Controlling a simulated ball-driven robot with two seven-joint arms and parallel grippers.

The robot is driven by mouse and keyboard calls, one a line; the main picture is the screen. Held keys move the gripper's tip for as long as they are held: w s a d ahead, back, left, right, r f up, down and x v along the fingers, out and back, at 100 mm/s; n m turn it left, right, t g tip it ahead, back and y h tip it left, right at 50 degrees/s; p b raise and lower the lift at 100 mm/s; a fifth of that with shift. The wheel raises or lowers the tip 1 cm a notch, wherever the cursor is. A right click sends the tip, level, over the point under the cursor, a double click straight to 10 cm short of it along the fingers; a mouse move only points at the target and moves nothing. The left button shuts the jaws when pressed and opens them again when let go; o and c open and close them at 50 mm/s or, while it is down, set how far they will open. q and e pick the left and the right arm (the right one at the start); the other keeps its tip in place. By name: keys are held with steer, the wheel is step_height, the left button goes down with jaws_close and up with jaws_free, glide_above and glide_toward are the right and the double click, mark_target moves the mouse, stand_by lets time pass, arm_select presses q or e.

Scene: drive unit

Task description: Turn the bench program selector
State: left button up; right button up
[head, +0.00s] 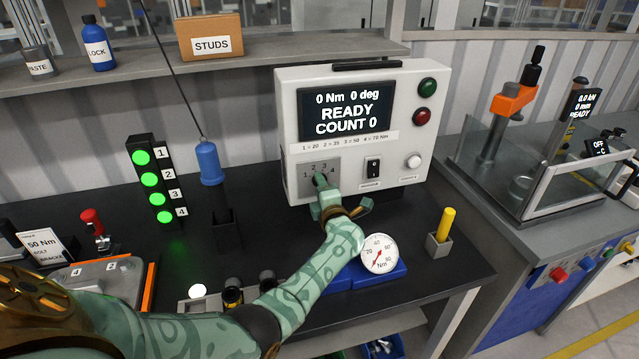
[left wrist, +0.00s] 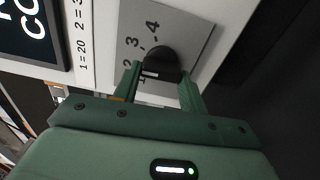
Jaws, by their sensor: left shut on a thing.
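The program selector is a black knob (left wrist: 160,60) on a grey plate (head: 309,188) numbered 1 to 4, on the front of a white bench controller (head: 290,110). My left gripper (head: 322,186) reaches up to the plate and mostly hides the knob in the head view. In the left wrist view my left gripper (left wrist: 161,78) has a finger on each side of the knob and is shut on it. A pale mark shows on the knob, but I cannot tell which number it points to. My right gripper is in neither view.
The controller display (head: 345,113) reads READY, COUNT 0. A gauge (head: 380,254) and a yellow-handled tool (head: 445,225) stand close to my arm. A blue hanging tool (head: 209,163) is left.

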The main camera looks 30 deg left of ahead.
arm_select(q)
steer(key=shift+m+p, duration=1.05)
steer(key=shift+m, duration=1.25)
steer(key=o, duration=1)
